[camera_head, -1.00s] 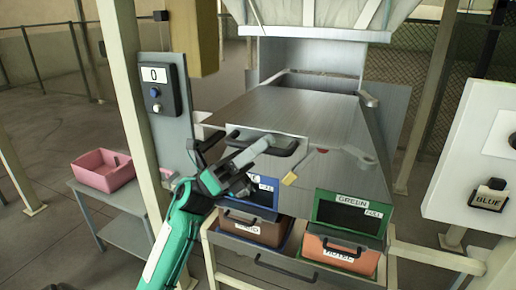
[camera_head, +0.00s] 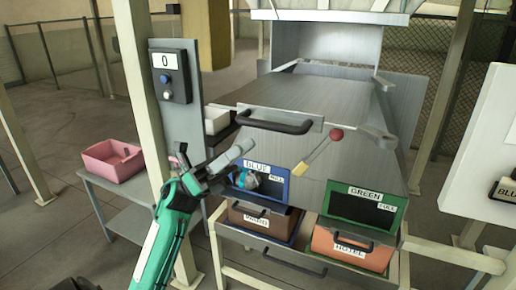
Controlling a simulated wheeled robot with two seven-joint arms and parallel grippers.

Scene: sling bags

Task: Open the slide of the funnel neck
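The slide's black bar handle (camera_head: 280,126) is fixed along the front of a grey metal plate below the funnel neck (camera_head: 330,48). The sloping metal surface (camera_head: 310,95) lies behind it. My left gripper (camera_head: 238,153), on a green and white arm, is below and left of the handle and looks apart from it. Its pale finger parts point up and right. The frames do not show clearly whether its fingers are spread. My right gripper is not in view.
Below the plate are a blue-framed bin (camera_head: 282,190) and a green-framed bin (camera_head: 398,222). A red ball (camera_head: 336,135) and yellow tag (camera_head: 300,168) hang by the plate. A panel reading 0 (camera_head: 162,60) is at left, with a pink tray (camera_head: 112,160) behind.

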